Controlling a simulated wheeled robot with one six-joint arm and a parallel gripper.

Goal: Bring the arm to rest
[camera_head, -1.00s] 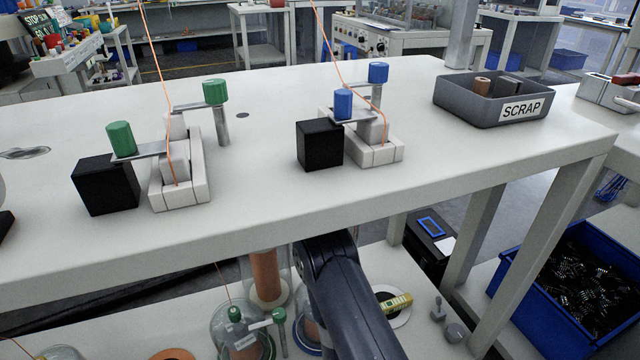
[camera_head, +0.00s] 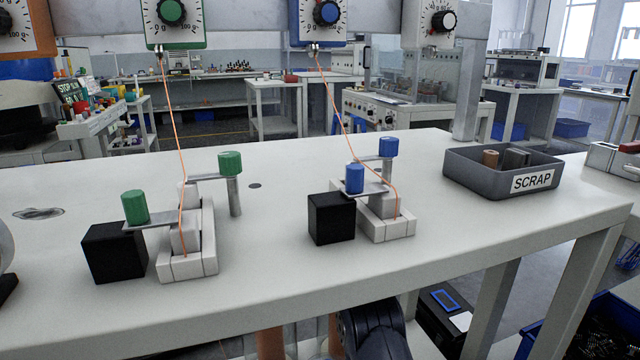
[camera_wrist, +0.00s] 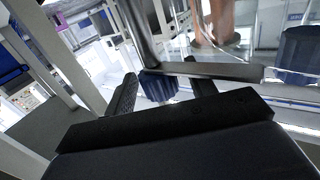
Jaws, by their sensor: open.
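My gripper (camera_wrist: 160,88) shows in the wrist view with its two dark fingers spread apart. A dark blue ribbed knob (camera_wrist: 158,86) appears between or just beyond the fingertips; I cannot tell whether they touch it. A grey bar (camera_wrist: 225,71) crosses above the fingers. A second blue ribbed knob (camera_wrist: 300,50) stands at the right. In the head view only part of my arm shows, low at the table's front edge; the gripper is hidden there below the table (camera_head: 300,290).
On the tabletop stand a green-knobbed fixture (camera_head: 135,207) and a blue-knobbed fixture (camera_head: 354,178), each with an orange wire to a dial gauge above. Black blocks (camera_head: 114,252) (camera_head: 331,217) stand beside them. The SCRAP tray (camera_head: 460,175) is at the right. The table's front middle is clear.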

